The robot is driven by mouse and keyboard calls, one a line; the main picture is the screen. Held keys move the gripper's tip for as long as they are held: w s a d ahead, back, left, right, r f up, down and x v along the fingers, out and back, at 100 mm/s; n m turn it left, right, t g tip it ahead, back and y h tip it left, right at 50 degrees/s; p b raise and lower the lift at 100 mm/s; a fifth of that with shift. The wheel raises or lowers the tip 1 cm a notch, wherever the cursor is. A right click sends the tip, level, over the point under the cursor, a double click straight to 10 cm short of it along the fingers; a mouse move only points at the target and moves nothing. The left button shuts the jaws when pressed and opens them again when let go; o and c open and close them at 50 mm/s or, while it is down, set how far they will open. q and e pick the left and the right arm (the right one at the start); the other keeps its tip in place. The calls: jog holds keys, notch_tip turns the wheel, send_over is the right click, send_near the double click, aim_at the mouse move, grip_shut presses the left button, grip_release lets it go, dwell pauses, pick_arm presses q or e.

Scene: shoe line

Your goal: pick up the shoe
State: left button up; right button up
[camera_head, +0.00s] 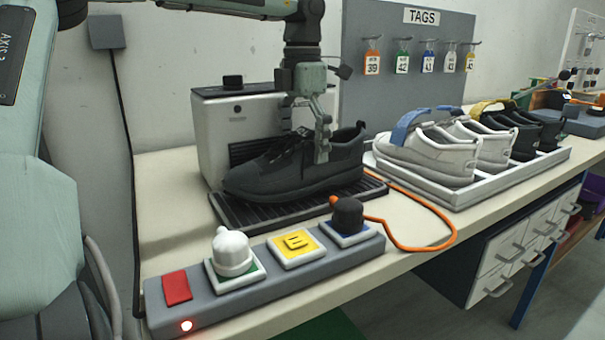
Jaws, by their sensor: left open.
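A black shoe (275,178) stands on the dark ribbed mat (235,217) in front of a light grey box-shaped machine, toe to the left. My left gripper (308,150) hangs down over the shoe near its ankle opening. Its fingers are open, and one finger overlaps the near side of the shoe. The other finger is partly hidden, so I cannot tell whether it touches or sits inside the opening. My right gripper is not in view.
A grey control panel (350,262) with coloured pads and knobs lies along the table's front edge. An orange cable (452,243) loops beside it. A white tray (470,193) of shoes stands to the right. A tag board (365,90) stands behind.

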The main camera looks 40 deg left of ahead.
pick_arm(q)
jog(key=shift+f, duration=0.75)
jog(key=shift+c, duration=0.2)
jog(key=shift+r, duration=0.1)
jog(key=c, duration=1.4)
jog(key=shift+c, duration=0.2)
jog(key=shift+r, duration=0.15)
